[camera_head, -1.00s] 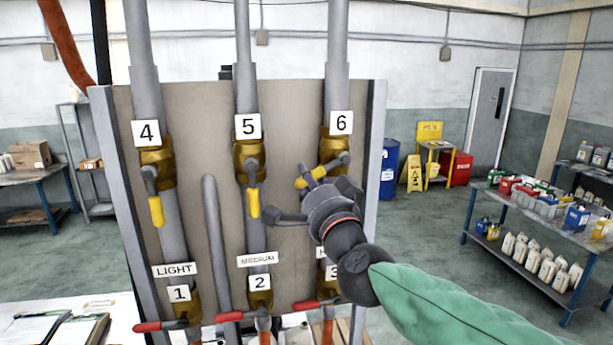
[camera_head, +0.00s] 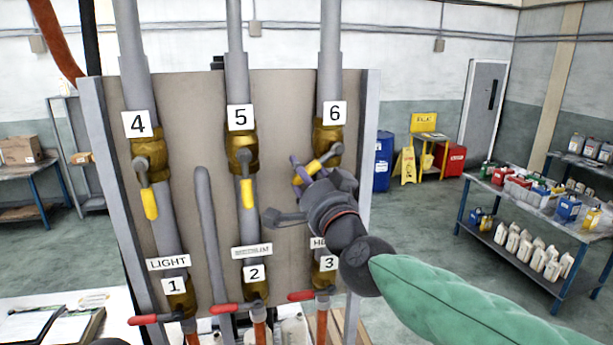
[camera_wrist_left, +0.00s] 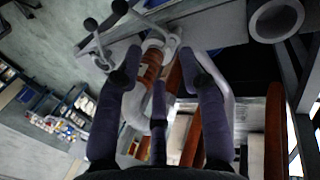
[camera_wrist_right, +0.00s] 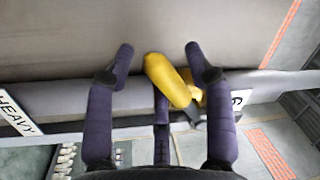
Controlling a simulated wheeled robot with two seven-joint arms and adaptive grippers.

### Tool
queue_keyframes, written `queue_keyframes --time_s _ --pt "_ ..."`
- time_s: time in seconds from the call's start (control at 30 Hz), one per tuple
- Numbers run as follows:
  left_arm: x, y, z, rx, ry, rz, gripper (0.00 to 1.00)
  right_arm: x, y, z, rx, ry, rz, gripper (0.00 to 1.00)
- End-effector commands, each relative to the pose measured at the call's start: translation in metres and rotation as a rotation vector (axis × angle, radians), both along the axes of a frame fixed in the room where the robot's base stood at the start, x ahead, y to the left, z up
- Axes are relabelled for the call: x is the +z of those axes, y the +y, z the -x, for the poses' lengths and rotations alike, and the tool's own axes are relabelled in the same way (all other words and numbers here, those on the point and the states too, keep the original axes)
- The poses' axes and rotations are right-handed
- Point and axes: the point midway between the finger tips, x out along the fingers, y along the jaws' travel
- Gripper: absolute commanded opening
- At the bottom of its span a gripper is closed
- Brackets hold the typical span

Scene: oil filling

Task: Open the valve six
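Valve 6 (camera_head: 328,132) is a brass valve under the "6" label (camera_head: 331,113), at the panel's upper right. Its yellow handle (camera_head: 315,168) slants down to the left; the right wrist view also shows it (camera_wrist_right: 166,80). My right gripper (camera_head: 298,166) is at this handle. In the right wrist view its purple fingertips (camera_wrist_right: 158,52) are spread, with the handle between them and no clear grip on it. My left gripper (camera_wrist_left: 160,62) is open in the left wrist view, its fingertips apart near pipework. I cannot make out its fingers in the head view.
Valve 5's yellow handle (camera_head: 247,193) and valve 4's yellow handle (camera_head: 149,203) point down. Red handles (camera_head: 224,309) sit below at valves 1, 2 and 3. A grey pipe (camera_head: 209,235) stands left of valve 5's pipe. Shelves (camera_head: 535,212) with bottles stand at the right.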

Motion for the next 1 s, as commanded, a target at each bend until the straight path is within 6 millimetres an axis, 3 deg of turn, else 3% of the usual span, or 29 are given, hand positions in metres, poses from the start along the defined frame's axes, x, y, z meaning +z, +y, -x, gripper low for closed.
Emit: queue_keyframes --time_s 0.27,0.43,1.0 --pt "0.000 0.000 0.000 0.000 0.000 0.000 0.40 0.001 0.000 0.001 0.000 -0.001 -0.001 0.55" --pt "0.000 0.000 0.000 0.000 0.000 0.000 0.40 0.000 -0.004 0.013 0.000 -0.002 -0.002 0.55" --pt "0.000 0.000 0.000 0.000 0.000 0.000 0.40 -0.016 -0.032 0.101 0.002 -0.002 -0.002 0.55"
